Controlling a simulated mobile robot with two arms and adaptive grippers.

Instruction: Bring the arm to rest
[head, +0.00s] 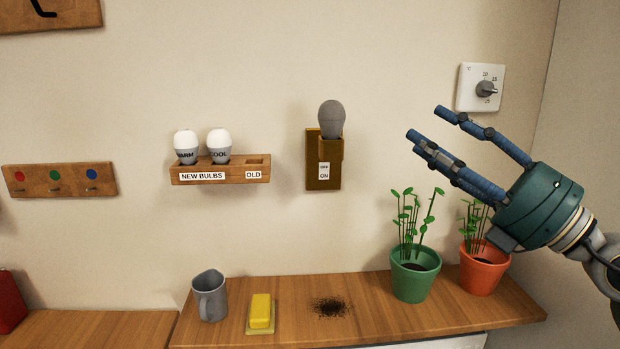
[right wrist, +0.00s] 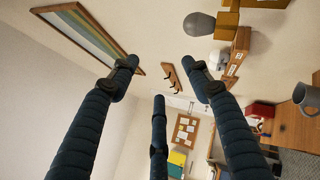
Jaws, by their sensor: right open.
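My right gripper (head: 428,124) is raised in front of the wall at the right of the head view, reaching in from the right edge. Its blue fingers are spread, point to the upper left and hold nothing. The teal palm appears in front of part of the potted plants. In the right wrist view the spread fingers (right wrist: 160,80) have nothing between them; the room shows tilted behind them. My left gripper is in neither view.
A wall socket (head: 323,177) carries a grey bulb (head: 332,118); a rack (head: 220,174) holds two white bulbs. A dial (head: 480,88) is near my gripper.

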